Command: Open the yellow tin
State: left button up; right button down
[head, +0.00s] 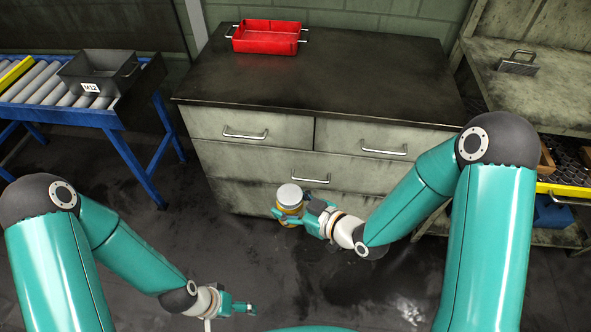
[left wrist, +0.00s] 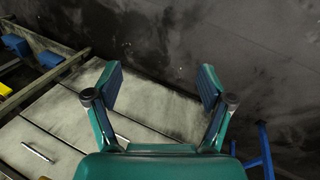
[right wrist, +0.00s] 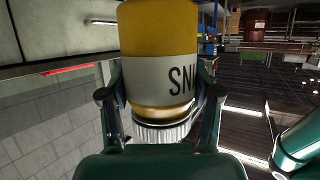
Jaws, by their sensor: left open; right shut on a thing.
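The yellow tin (head: 289,203) has a pale lid (head: 289,193) on top and is held upright in front of the drawer cabinet. My right gripper (head: 291,216) is shut around the tin's side. In the right wrist view the tin (right wrist: 158,35) fills the space between the fingers, with a white label reading "SNI" and a ribbed light cap (right wrist: 165,132) at its lower end in the picture. My left gripper (head: 246,309) is open and empty, low at the front, well apart from the tin. Its two spread fingers show in the left wrist view (left wrist: 160,88).
The grey drawer cabinet (head: 345,72) has a dark worktop carrying a red tray (head: 266,40) at the back. A roller conveyor (head: 40,88) with a grey bin labelled M12 (head: 100,72) stands at left. A bench (head: 535,95) stands at right. The floor between my arms is clear.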

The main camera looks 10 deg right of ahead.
pick_arm(q)
jog(key=w+r+m+g+y, duration=0.2)
jog(key=w+r+m, duration=0.5)
jog(key=m, duration=0.9)
jog(key=w+r+m+g+y, duration=0.15)
jog(key=w+r+m, duration=0.55)
jog(key=m, duration=0.9)
notch_tip(320, 180, up, 17)
jog(key=m+t, duration=0.4)
jog(key=m, duration=0.2)
send_over(294, 191)
jog(key=shift+w+r+g+y, duration=0.1)
jog(key=shift+g+y, duration=0.15)
jog(key=shift+f, duration=3.95)
